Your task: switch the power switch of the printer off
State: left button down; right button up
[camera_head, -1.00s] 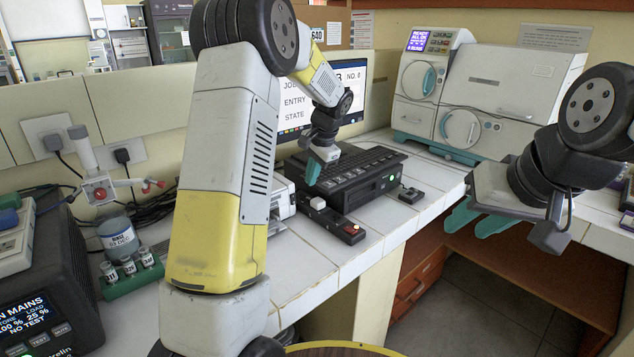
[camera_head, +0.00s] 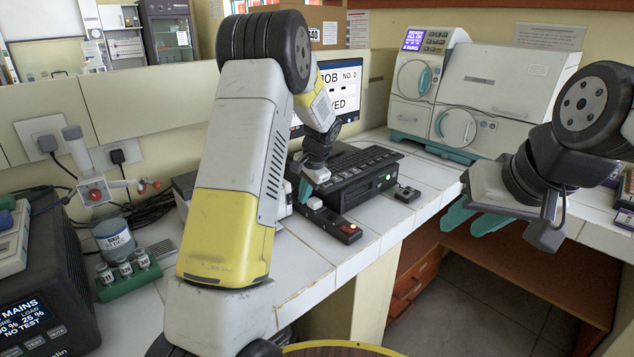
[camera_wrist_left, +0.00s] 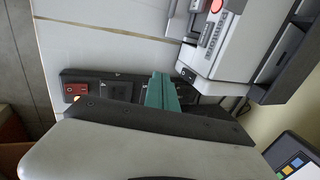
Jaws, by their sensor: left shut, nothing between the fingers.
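The printer appears to be the white-grey machine with a red lit button (camera_wrist_left: 217,6) at the upper right of the left wrist view; in the head view my left arm mostly hides it. A black power strip (camera_wrist_left: 117,90) lies on the tiled bench beside it, with a red rocker switch (camera_wrist_left: 75,89) and a small amber light at one end. It also shows in the head view (camera_head: 332,221). My right gripper (camera_head: 471,217) is open and empty.
A black computer (camera_head: 362,188) with a keyboard on it and a monitor (camera_head: 345,95) stand behind the strip. A small black switch box (camera_head: 407,194) sits to the right. A white incubator-like unit (camera_head: 485,90) stands at the back right. Bench tiles before the strip are clear.

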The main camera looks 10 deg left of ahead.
aim_at(290, 204)
pick_arm(q)
jog(key=x, duration=0.3)
jog(key=shift+a+f, duration=0.1)
jog(key=shift+f, duration=0.3)
jog(key=shift+w+a, duration=0.85)
jog(key=shift+a, duration=0.25)
jog(key=shift+w+a, duration=0.4)
jog(key=shift+w+a+f, duration=0.1)
jog(key=shift+a, duration=0.05)
jog(key=shift+r, duration=0.85)
